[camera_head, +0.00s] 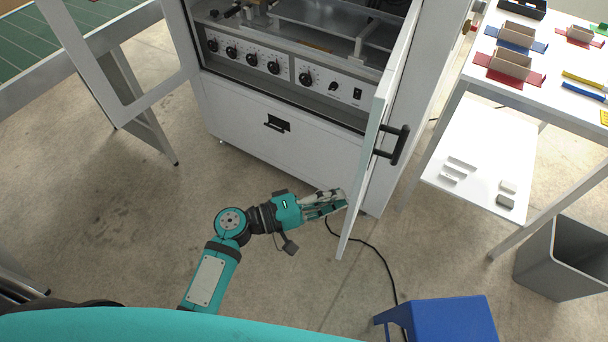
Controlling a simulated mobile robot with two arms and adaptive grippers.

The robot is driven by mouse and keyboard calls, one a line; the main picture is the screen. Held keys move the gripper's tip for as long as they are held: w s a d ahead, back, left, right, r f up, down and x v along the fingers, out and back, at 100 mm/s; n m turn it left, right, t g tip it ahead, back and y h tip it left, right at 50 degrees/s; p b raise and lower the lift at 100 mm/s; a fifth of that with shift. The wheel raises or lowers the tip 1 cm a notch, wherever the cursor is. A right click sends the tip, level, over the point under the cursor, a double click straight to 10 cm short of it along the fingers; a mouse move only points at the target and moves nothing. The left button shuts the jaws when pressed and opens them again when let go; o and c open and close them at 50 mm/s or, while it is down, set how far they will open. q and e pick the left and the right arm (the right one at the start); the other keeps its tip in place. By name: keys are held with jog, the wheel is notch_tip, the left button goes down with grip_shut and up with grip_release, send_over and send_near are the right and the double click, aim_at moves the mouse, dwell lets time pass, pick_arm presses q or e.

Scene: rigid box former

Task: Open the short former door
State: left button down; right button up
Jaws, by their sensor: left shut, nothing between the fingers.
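The former (262,135) is a white cabinet with a row of black knobs and a drawer-like front below. A white door (378,130) with a black handle (392,145) stands swung out on the cabinet's right side, seen nearly edge-on. A framed panel (150,95) stands swung out on its left side. I cannot tell which of the two is the short door. My left gripper (338,200) is shut and empty, low by the inner side of the right door. I cannot tell whether it touches the door. My right gripper is not in view.
A white table (470,72) with coloured parts and boxes stands at the right, with a lower shelf (487,150). A grey bin (565,260) and a blue stool-like object (450,320) stand at the lower right. A black cable (375,248) lies on the floor. Floor left of my arm is clear.

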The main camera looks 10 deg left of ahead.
pick_arm(q)
jog(key=shift+s+d, duration=0.2)
jog(key=shift+d, duration=0.45)
jog(key=shift+s+d, duration=0.15)
jog(key=shift+d, duration=0.45)
jog(key=v, duration=1.2)
jog(key=s+a+f+g+y, duration=0.25)
jog(key=f+y, duration=0.25)
jog(key=f, duration=1.1)
jog(key=s+a+f+g+y, duration=0.1)
jog(key=s+a+f+y, duration=0.25)
jog(key=f, duration=1.25)
jog(key=s+a+f+m+g+y, duration=0.2)
jog(key=s+a+f+m+y, duration=0.1)
jog(key=s+f, duration=0.5)
jog(key=s+a+f+m+g+y, duration=0.2)
jog(key=s+a+f+m+y, duration=0.2)
jog(key=s+f, duration=0.5)
jog(key=s+m, duration=0.1)
jog(key=s, duration=0.5)
jog(key=shift+s+a+f+m, duration=0.2)
jog(key=shift+a+f+m, duration=0.1)
jog(key=shift+a, duration=0.1)
